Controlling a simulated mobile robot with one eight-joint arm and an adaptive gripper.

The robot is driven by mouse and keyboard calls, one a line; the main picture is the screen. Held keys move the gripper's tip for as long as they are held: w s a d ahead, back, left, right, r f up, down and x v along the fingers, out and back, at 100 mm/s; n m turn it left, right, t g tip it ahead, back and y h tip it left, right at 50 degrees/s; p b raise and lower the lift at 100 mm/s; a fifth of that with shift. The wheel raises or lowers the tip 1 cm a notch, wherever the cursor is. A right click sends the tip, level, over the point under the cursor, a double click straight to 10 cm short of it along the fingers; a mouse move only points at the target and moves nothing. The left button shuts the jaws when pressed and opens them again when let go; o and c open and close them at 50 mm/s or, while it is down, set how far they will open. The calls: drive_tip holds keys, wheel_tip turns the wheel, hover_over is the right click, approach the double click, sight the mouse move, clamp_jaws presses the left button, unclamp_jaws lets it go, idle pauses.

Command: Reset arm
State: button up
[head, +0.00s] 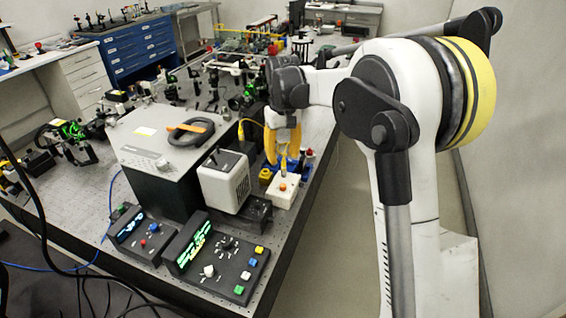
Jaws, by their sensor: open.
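My arm rises on the right side of the head view, with a large yellow-banded joint, and reaches left over the bench (272,290). My gripper (283,158) has yellow fingers that hang down at the bench's right edge, behind a small white box with an orange button (283,190). The fingers look apart and I see nothing held between them. The fingertips are small in this view, and I cannot tell their exact height above the things below.
A grey instrument box (150,150) with a black ring-shaped part on top stands left of the gripper. A white boxy unit (226,181) and two black control panels (215,255) are nearer. Optics crowd the bench behind. Open floor lies right of the bench, beside a wall.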

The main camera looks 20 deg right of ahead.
idle(0.3)
drive_tip(key=s+r+t+b, duration=0.2)
drive_tip(key=s+r, duration=0.3)
drive_tip(key=s, duration=0.4)
drive_tip(key=s+f+m+t+b, duration=0.1)
drive_tip(key=s+f+t, duration=0.1)
drive_tip(key=s, duration=0.8)
drive_tip(key=s+f+m+t+b, duration=0.1)
drive_tip(key=s+f+t, duration=0.2)
drive_tip(key=s, duration=0.7)
drive_tip(key=shift+s+b, duration=0.4)
drive_tip(key=shift+d, duration=0.1)
